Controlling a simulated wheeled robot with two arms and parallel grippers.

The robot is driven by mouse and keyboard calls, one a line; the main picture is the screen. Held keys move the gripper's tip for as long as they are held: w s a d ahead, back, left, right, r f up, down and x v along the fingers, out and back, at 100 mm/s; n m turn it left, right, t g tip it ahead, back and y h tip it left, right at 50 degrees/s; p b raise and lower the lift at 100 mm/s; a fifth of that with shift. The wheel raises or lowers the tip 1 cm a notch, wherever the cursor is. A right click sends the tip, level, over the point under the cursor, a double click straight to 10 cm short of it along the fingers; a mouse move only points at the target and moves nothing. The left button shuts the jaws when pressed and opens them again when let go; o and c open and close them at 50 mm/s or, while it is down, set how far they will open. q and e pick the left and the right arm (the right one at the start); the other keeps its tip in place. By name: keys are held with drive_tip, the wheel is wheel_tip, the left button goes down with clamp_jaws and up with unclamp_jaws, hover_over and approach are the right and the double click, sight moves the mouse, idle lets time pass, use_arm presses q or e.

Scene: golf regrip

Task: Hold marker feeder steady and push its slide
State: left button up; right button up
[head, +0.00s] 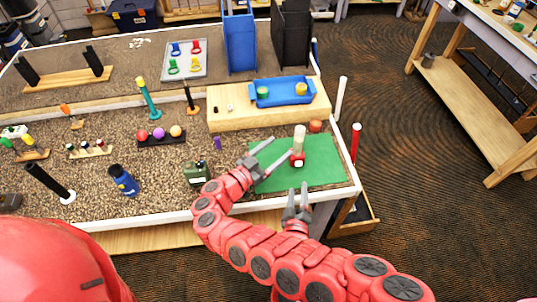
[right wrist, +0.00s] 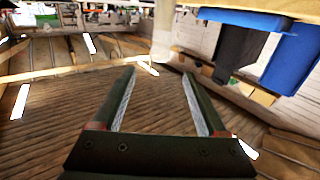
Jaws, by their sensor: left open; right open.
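A small red device with an upright cream cylinder on top, apparently the marker feeder (head: 298,143), stands on the green mat (head: 325,176). A white spot shows on its red base; I cannot make out its slide. My right gripper (head: 283,146) is open just left of the feeder, with one fingertip close to its red base; contact cannot be told. My left gripper (head: 298,187) is open and empty, pointing up the picture below the feeder, near the mat's front edge. The right wrist view shows the right gripper's open jaws (right wrist: 160,85) with nothing between them.
A wooden platform (head: 225,119) with a blue tray (head: 272,101) stands behind the mat. A reddish-brown ball (head: 315,126) lies behind the feeder. A green canister (head: 196,173) stands left of the mat. White and red posts (head: 355,143) rise at the table's right edge.

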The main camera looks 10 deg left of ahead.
sight(304, 127)
drive_tip(key=x, duration=1.4)
clamp_jaws()
idle(0.4)
use_arm(q)
clamp_jaws()
idle(1.6)
